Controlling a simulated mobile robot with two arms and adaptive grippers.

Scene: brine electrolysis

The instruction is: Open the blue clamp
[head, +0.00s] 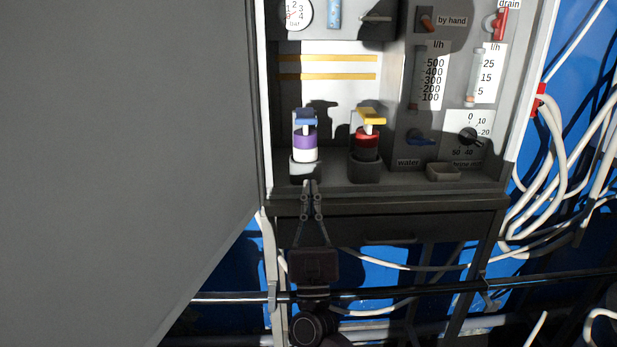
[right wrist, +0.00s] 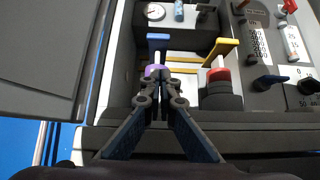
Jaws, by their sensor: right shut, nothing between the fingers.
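The blue clamp (head: 305,117) sits on top of a purple-and-white bottle (head: 304,142) in a dark holder on the cabinet's shelf. In the right wrist view the blue clamp (right wrist: 158,37) shows beyond my fingertips. I cannot tell whether it is open or closed. My right gripper (head: 312,184) is shut and empty, below and in front of that bottle. In the right wrist view my right gripper (right wrist: 163,76) covers most of the bottle's purple part (right wrist: 153,71). My left gripper is not in view.
A red bottle (head: 367,140) with a yellow clamp (head: 370,116) stands close to the right. Further right is a panel with dials and a blue water valve (head: 421,141). A large grey panel (head: 130,130) fills the left. A drawer (head: 385,228) lies under the shelf.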

